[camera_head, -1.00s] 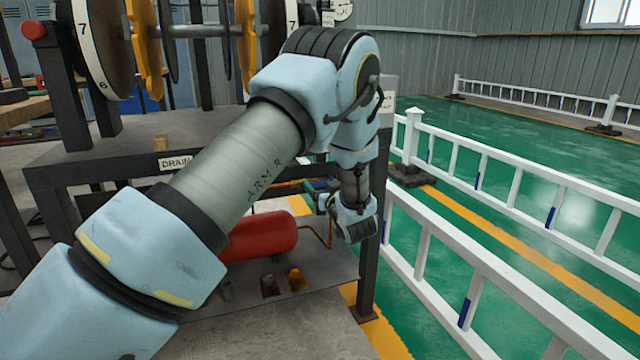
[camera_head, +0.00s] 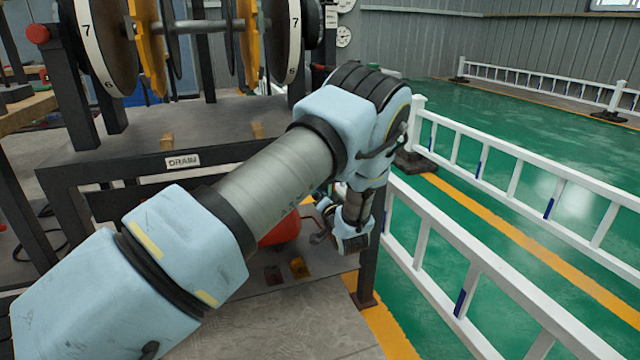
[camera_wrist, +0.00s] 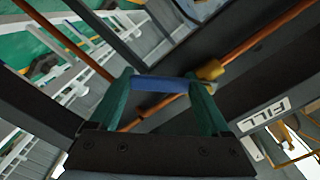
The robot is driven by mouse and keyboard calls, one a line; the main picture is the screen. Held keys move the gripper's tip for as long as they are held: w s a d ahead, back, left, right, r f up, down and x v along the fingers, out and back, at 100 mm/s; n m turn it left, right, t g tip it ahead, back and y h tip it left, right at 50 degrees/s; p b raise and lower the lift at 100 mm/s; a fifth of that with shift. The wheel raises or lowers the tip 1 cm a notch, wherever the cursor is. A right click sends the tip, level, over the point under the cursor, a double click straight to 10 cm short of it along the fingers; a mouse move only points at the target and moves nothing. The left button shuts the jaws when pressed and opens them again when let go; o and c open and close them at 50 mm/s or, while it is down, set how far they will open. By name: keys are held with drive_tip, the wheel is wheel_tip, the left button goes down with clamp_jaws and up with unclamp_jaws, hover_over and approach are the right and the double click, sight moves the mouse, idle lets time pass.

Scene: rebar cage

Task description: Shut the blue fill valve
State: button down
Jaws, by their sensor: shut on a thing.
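The blue valve handle (camera_wrist: 160,84) shows in the wrist view, lying across between the green fingertips of my gripper (camera_wrist: 165,88). My gripper is shut on it. The handle's right end is close to a brass-coloured valve body (camera_wrist: 210,70) on a copper pipe (camera_wrist: 258,38). The handle lies at a slant to the pipe in this picture. A white FILL label (camera_wrist: 264,115) is to the right of the gripper. In the head view my wrist is low beside the right leg of the bench, and the fingers and the valve are hidden.
A dark steel bench (camera_head: 130,155) with a DRAIN label (camera_head: 183,160) carries large numbered wheels. A red tank (camera_head: 282,230) is partly hidden behind my arm. White railings (camera_head: 455,255) run along the right over a green floor.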

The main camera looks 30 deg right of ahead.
drive_tip(key=m, duration=0.2)
drive_tip(key=a+f+m+p, duration=0.1)
drive_tip(key=shift+a+m, duration=0.15)
drive_tip(key=shift+m, duration=0.25)
drive_tip(key=shift+w+a+f+m+p, duration=0.15)
drive_tip(key=shift+a+m+p, duration=0.3)
drive_tip(key=shift+m, duration=0.75)
drive_tip(key=shift+a+f+m+p, duration=0.2)
drive_tip(key=shift+a+m, duration=0.4)
drive_tip(key=shift+m, duration=0.6)
unclamp_jaws()
drive_tip(key=shift+a, duration=0.1)
drive_tip(key=s+a, duration=0.1)
drive_tip(key=s, duration=0.9)
drive_tip(key=shift+s+a, duration=0.15)
drive_tip(key=shift+s, duration=0.2)
